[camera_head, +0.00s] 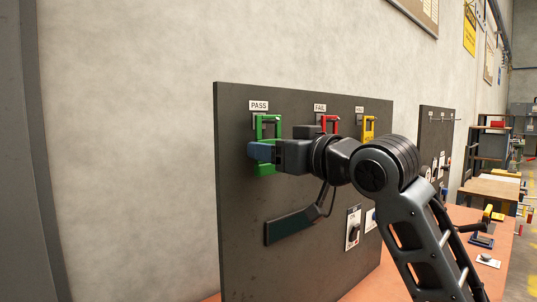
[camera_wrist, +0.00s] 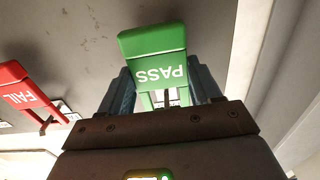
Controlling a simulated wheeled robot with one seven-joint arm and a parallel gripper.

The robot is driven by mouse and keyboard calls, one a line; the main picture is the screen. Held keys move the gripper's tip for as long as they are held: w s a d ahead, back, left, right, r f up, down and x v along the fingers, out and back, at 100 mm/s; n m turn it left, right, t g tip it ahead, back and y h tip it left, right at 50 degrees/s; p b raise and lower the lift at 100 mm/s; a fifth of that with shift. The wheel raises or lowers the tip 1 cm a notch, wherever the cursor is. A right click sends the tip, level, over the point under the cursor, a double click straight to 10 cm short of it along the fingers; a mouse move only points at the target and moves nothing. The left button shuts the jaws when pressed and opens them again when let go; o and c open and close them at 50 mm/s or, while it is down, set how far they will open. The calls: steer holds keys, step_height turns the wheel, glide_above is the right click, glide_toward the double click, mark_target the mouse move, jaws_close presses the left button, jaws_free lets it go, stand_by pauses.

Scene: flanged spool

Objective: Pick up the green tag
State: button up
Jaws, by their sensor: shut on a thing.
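The green tag (camera_head: 266,169) is at the left of the dark upright board, just below the PASS label (camera_head: 259,105). Its open loop top is by the hook there; I cannot tell whether it still bears on the hook. My gripper (camera_head: 259,152) is shut on the tag, and its fingers cover the middle of it in the head view. In the wrist view the tag (camera_wrist: 155,45) shows the word PASS upside down, with a finger on either side.
A red tag (camera_head: 331,121) hangs under the FAIL label, close to my wrist; it also shows in the wrist view (camera_wrist: 20,90). A yellow tag (camera_head: 368,130) hangs farther right.

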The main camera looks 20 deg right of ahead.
steer(key=shift+c, duration=1.2)
steer(key=shift+s+d+r, duration=0.1)
steer(key=shift+s+r, duration=0.15)
steer(key=shift+r, duration=0.45)
steer(key=b+v, duration=1.5)
steer(key=v, duration=0.2)
steer(key=shift+s, duration=0.15)
steer(key=shift+r, duration=0.1)
